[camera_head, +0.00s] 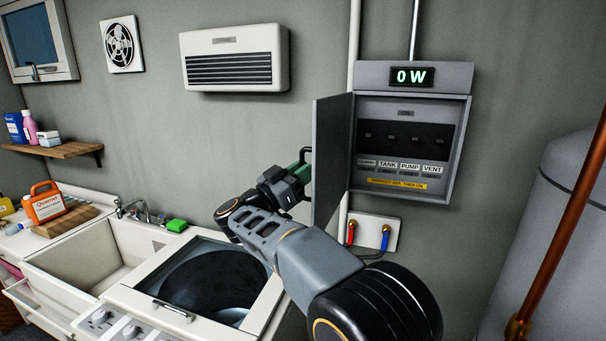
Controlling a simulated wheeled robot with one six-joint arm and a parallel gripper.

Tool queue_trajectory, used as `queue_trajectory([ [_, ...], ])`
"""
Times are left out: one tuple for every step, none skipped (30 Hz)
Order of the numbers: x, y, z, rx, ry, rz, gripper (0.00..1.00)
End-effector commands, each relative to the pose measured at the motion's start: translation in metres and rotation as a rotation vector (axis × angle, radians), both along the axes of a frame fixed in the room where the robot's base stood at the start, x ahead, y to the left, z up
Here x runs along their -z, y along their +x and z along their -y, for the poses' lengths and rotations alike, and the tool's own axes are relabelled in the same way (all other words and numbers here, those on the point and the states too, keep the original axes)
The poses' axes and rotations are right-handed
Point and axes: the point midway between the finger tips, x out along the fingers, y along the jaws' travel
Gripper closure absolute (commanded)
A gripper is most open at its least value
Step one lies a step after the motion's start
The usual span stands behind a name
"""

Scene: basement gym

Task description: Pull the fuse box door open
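The grey fuse box (456,150) is on the wall at the right of centre, under a display reading "0 W". Its door (331,155) is hinged on the left and stands swung out, open. Inside show a dark panel with several small switches, labels TANK, PUMP and VENT, and a yellow strip. My gripper (303,162) is on the left, outer side of the door, close to its free edge. The fingertips are small and partly dark against the door, so I cannot tell whether they touch it or are shut.
Red and blue valves (369,233) sit on a white plate below the box. A washer (206,282) with a glass lid and a sink (85,258) stand at the left. A copper pipe (567,215) and grey tank (555,235) are at the right.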

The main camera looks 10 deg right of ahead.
Motion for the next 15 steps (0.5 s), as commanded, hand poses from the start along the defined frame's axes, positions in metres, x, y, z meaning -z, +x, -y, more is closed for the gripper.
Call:
queue_trajectory([
  [0.0005,0.0000,-0.0004,-0.001,0.000,-0.002,0.77],
  [0.0008,0.0001,-0.0008,-0.001,0.000,-0.002,0.74],
  [0.0014,0.0000,-0.0016,-0.002,0.001,-0.003,0.70],
  [0.0017,0.0000,-0.0021,-0.003,0.001,-0.003,0.67],
  [0.0019,0.0000,-0.0026,-0.005,0.001,-0.003,0.64],
  [0.0023,0.0000,-0.0031,-0.006,0.001,-0.003,0.63],
  [0.0026,0.0000,-0.0034,-0.006,0.001,-0.003,0.63],
  [0.0027,0.0000,-0.0035,-0.006,0.002,-0.003,0.63],
  [0.0030,0.0000,-0.0035,-0.005,0.001,-0.004,0.63],
  [0.0031,0.0000,-0.0036,-0.005,0.001,-0.004,0.63],
  [0.0033,0.0000,-0.0035,-0.005,0.001,-0.004,0.63],
  [0.0037,-0.0001,-0.0038,-0.005,0.001,-0.004,0.63],
  [0.0044,-0.0004,-0.0046,-0.006,0.001,-0.005,0.63],
  [0.0053,-0.0008,-0.0058,-0.006,0.001,-0.005,0.63],
  [0.0070,-0.0017,-0.0082,-0.007,0.001,-0.005,0.63],
])
